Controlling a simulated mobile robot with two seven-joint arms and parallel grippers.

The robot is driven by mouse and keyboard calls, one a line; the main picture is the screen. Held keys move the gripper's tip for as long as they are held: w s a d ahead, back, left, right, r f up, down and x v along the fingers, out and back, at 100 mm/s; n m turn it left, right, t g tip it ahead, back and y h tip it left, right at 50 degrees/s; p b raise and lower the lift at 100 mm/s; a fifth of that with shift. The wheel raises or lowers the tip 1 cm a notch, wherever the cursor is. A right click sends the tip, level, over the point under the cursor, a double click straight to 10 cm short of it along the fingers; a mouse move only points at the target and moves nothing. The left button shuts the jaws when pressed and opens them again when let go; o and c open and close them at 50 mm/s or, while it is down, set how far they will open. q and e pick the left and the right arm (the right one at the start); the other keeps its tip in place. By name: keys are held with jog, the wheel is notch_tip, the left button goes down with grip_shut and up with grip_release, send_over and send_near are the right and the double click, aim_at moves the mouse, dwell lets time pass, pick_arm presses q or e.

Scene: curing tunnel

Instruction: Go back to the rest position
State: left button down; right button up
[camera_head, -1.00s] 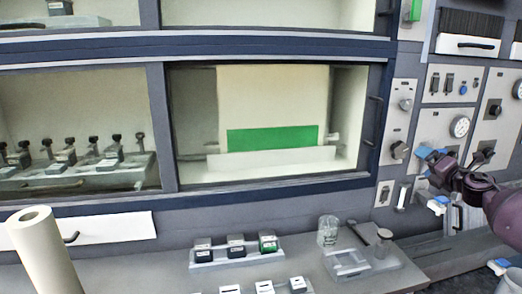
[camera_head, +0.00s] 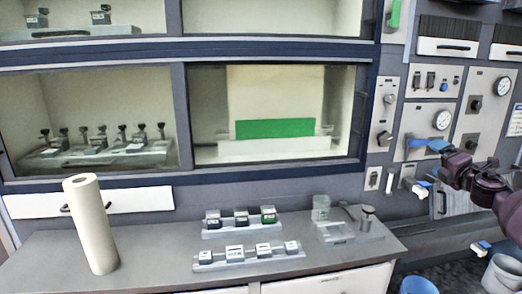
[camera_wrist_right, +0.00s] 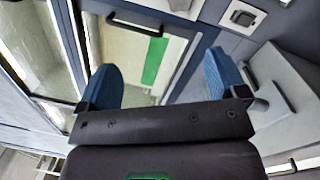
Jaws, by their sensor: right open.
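My right gripper (camera_head: 431,165) is at the right of the head view, in front of the grey control panel and beside the window frame. Its arm comes in from the right edge. The right wrist view shows the same gripper (camera_wrist_right: 163,80) with its two blue fingers wide apart and nothing between them. Through that gap the window frame with its dark handle and a green band behind the glass show. My left gripper is in no view.
A paper roll (camera_head: 90,225) stands on the grey counter (camera_head: 150,262). Racks of small blocks (camera_head: 240,229) (camera_head: 246,260) and a clear tray (camera_head: 333,236) sit on it. A green-banded panel (camera_head: 275,129) is behind glass. A blue bin (camera_head: 418,286) and white bucket (camera_head: 503,274) stand low right.

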jog(key=s+a+f+m+g, duration=0.1)
jog(key=s+a+f+m, duration=0.25)
jog(key=a+f, duration=0.35)
jog(key=s+a+f+m+y, duration=0.1)
jog(key=s+a+f+m, duration=0.25)
jog(key=a+f, duration=0.35)
jog(key=s+a+f+m+g, duration=0.1)
jog(key=s+a+f+m, duration=0.2)
jog(key=a+f+m, duration=0.35)
jog(key=s+a+f+m+g, duration=0.1)
jog(key=s+a+f+m, duration=0.2)
jog(key=s+f, duration=0.3)
jog(key=s+a+f+m+g+h, duration=0.1)
jog(key=s+a+f+m+g, duration=0.1)
jog(key=s+f, duration=0.5)
jog(key=s+a+f+m+g, duration=0.2)
jog(key=s+f, duration=0.5)
jog(key=s, duration=0.9)
jog(key=shift+s+a+f+m+h, duration=0.25)
jog(key=shift+s+a+m+h, duration=0.15)
jog(key=shift+a+m, duration=0.55)
jog(key=shift+w+d, duration=0.1)
